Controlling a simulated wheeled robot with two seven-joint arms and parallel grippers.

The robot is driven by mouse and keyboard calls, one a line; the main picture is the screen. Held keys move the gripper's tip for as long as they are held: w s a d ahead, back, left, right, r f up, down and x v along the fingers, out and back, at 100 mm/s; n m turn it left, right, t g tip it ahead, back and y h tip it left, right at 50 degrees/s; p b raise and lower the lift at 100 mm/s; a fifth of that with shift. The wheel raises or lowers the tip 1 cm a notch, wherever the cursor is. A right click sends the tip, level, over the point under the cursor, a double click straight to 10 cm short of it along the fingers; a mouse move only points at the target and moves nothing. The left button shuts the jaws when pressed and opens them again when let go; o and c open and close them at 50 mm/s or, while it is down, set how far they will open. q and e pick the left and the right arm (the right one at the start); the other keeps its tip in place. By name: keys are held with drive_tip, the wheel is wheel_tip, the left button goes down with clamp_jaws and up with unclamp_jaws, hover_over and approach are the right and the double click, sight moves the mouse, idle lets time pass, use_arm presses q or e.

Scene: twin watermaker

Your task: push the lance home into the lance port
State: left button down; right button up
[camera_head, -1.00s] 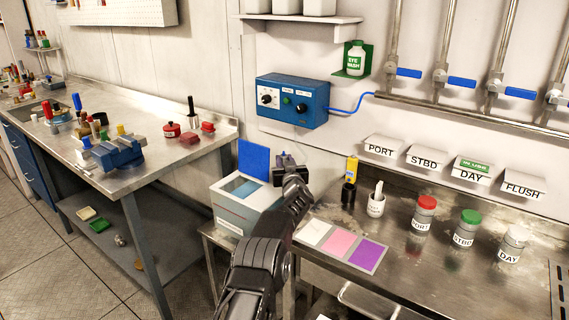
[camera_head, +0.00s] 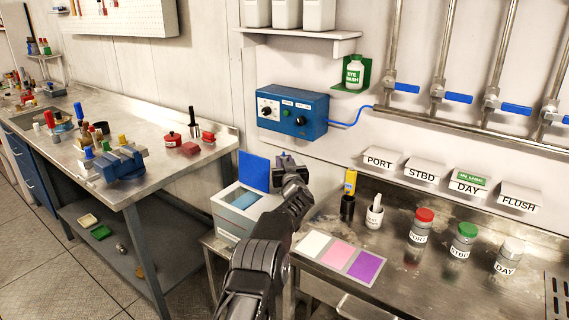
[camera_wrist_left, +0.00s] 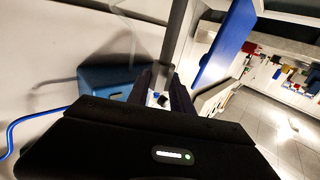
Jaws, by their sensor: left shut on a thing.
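My left gripper (camera_head: 286,162) is raised by the open blue lid (camera_head: 254,172) of a white box with a blue-grey inside (camera_head: 236,222). In the left wrist view its dark fingers (camera_wrist_left: 164,92) are closed around a grey rod (camera_wrist_left: 177,45), which looks like the lance. The rod runs away from the fingers toward the top of that view, beside the blue lid (camera_wrist_left: 225,42). In the head view the rod is too small or hidden to make out. I cannot make out the lance port. My right gripper is not in view.
A blue control box (camera_head: 292,108) with knobs hangs on the wall, with a blue tube running right. A cluttered steel workbench (camera_head: 135,180) stands at left.

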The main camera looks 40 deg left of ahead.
use_arm(q)
drive_tip(key=shift+r+p, duration=2)
drive_tip(key=shift+r, duration=0.65)
idle(0.4)
